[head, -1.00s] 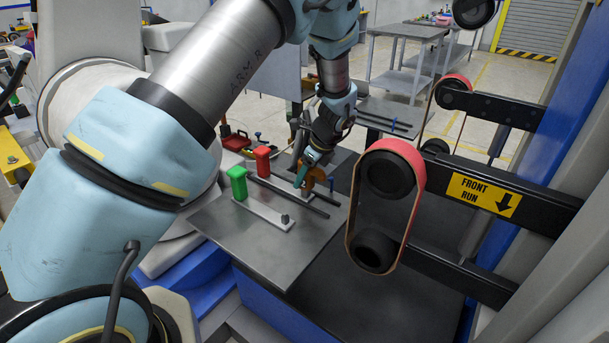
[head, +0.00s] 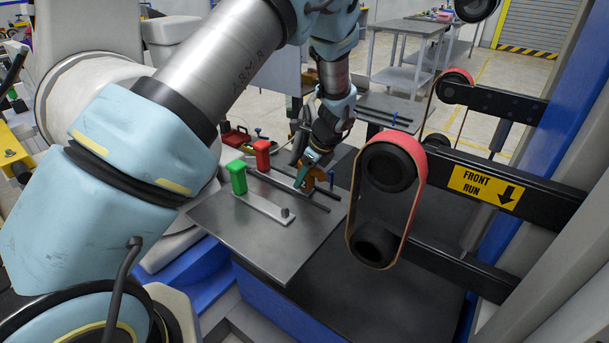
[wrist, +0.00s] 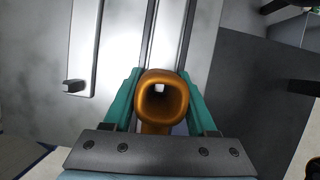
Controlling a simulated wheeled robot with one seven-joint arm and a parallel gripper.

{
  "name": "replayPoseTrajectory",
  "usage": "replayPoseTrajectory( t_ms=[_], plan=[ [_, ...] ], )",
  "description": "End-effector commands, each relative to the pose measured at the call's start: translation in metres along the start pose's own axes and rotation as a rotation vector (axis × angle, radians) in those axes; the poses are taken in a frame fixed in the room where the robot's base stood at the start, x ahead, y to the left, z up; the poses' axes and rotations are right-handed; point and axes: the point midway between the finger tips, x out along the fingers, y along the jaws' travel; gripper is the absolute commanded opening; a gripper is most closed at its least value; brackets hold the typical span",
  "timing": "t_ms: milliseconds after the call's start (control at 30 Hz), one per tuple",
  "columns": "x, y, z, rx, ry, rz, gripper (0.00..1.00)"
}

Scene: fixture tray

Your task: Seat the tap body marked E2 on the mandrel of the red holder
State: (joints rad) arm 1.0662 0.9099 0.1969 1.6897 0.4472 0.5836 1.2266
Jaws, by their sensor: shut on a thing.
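The orange-brown tap body (head: 311,179) is held by my gripper (head: 305,176), whose teal fingers are shut on it. In the wrist view the tap body (wrist: 162,103) sits between the fingers (wrist: 163,104), its open bore facing the camera with a small bright spot inside. No E2 mark is readable. The red holder's block (head: 262,155) stands at the back of the metal table, left of my gripper. Its mandrel is not visible; my gripper and the tap body cover that area. I cannot tell whether the tap body touches it.
A green holder block (head: 238,177) stands nearer the front, with a pale plate and a bare dark peg (head: 285,212). Dark rails (head: 290,190) run across the table (head: 245,240) beside my gripper. A red-belted roller arm (head: 388,200) stands close on the right.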

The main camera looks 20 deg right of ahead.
Motion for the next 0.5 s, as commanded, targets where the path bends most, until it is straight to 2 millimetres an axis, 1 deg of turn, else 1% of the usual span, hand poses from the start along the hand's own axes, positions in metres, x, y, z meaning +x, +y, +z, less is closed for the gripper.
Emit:
replayPoseTrajectory(
  t_ms=[500],
  plan=[
    [0.0103,-0.0007,-0.004,-0.001,0.0,-0.002,0.0]
  ],
)
